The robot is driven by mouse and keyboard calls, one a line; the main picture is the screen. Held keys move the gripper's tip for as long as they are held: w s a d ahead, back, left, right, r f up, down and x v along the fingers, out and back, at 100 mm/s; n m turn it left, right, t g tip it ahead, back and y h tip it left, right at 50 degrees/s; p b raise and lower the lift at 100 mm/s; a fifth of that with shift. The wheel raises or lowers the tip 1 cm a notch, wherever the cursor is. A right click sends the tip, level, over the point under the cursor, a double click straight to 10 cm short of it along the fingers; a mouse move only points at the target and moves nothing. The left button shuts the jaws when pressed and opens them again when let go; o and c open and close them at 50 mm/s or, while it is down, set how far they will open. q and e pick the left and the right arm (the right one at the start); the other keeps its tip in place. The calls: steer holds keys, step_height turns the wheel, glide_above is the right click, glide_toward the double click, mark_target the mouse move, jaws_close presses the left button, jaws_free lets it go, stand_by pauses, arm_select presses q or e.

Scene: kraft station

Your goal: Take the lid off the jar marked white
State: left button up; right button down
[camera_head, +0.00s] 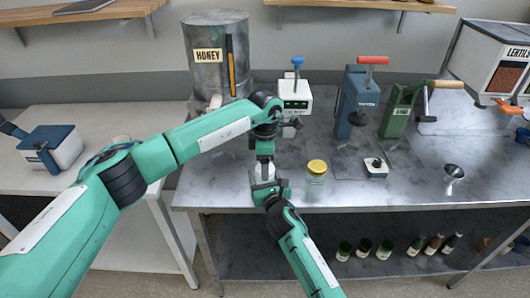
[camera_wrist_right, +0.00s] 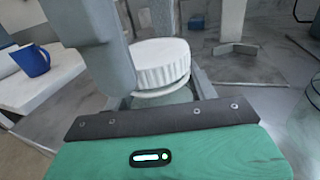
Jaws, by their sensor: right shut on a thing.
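The jar (camera_head: 263,178) with the white lid (camera_head: 264,166) stands near the front edge of the steel counter, mostly hidden by my two grippers. In the right wrist view the ribbed white lid (camera_wrist_right: 160,64) sits on the clear jar (camera_wrist_right: 166,97). My right gripper (camera_head: 271,188) comes from the front and is shut on the jar, below the lid. My left gripper (camera_head: 264,164) points down at the lid from above. A grey part of it (camera_wrist_right: 92,40) covers the lid's left side in the wrist view. Whether its fingers grip the lid cannot be seen.
A jar with a yellow lid (camera_head: 317,168) stands just to the right. A honey tank (camera_head: 215,70), a white dispenser (camera_head: 295,92), a blue press (camera_head: 357,100) and a green press (camera_head: 397,110) stand behind. A small funnel (camera_head: 453,173) is at the right.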

arm_select(q)
steer(key=shift+f, duration=0.5)
steer(key=shift+c, duration=0.4)
steer(key=c, duration=0.9)
steer(key=n, duration=0.9)
steer(key=shift+n, duration=0.4)
steer(key=shift+r, duration=0.25)
steer(key=shift+r, duration=0.9)
steer(key=shift+r, duration=0.1)
